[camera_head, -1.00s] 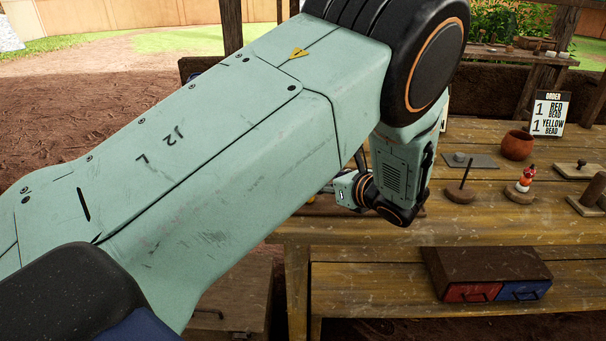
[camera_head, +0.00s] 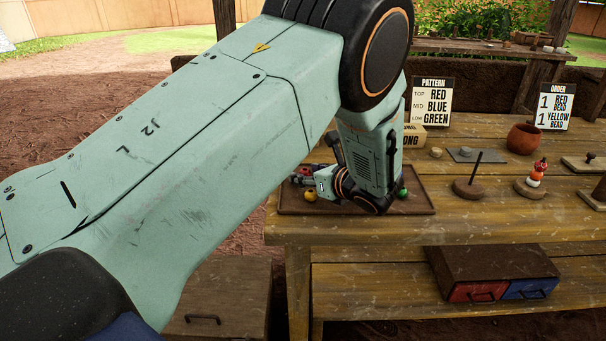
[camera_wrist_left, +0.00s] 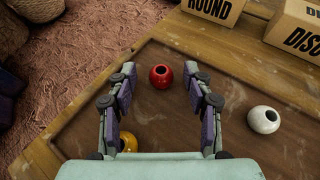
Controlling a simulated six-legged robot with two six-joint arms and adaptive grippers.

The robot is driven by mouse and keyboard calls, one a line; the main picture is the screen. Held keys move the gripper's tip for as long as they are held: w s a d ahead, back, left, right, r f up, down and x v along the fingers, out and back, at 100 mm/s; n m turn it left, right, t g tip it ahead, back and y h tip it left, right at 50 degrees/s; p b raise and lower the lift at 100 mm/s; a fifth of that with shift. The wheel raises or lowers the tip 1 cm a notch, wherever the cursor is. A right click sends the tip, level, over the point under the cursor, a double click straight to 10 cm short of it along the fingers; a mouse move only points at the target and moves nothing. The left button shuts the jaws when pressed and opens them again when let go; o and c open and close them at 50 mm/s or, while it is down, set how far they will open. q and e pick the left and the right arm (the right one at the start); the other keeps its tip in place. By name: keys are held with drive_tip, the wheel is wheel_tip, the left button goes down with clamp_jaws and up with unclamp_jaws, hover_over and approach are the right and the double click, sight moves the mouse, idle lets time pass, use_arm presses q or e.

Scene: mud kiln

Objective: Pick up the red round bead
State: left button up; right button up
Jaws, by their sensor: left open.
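In the left wrist view the red round bead (camera_wrist_left: 161,77) sits on the brown tray (camera_wrist_left: 165,125), its dark hole showing. My left gripper (camera_wrist_left: 160,82) is open, with one finger on each side of the bead in the picture and no contact visible. In the head view the left gripper (camera_head: 310,178) is small and partly hidden by its wrist, over the left part of the tray (camera_head: 425,204). The red bead cannot be told clearly there. My right gripper is in neither view.
A white bead (camera_wrist_left: 263,119) lies right of the fingers, and a yellow bead (camera_wrist_left: 128,141) partly shows behind the left finger. Boxes marked ROUND (camera_wrist_left: 214,8) and DISC (camera_wrist_left: 295,30) stand beyond the tray. A peg stand (camera_head: 469,188) and clay pot (camera_head: 523,138) stand to the right.

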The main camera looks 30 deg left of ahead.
use_arm(q)
drive_tip(key=shift+s+d+r, duration=0.1)
drive_tip(key=shift+r, duration=0.05)
drive_tip(key=shift+c, duration=0.8)
drive_tip(key=shift+w+f, duration=0.2)
drive_tip(key=shift+w, duration=0.05)
drive_tip(key=c, duration=0.3)
drive_tip(key=shift+s+r, duration=0.15)
drive_tip(key=shift+s, duration=0.05)
drive_tip(key=c, duration=0.4)
drive_tip(key=shift+w, duration=0.15)
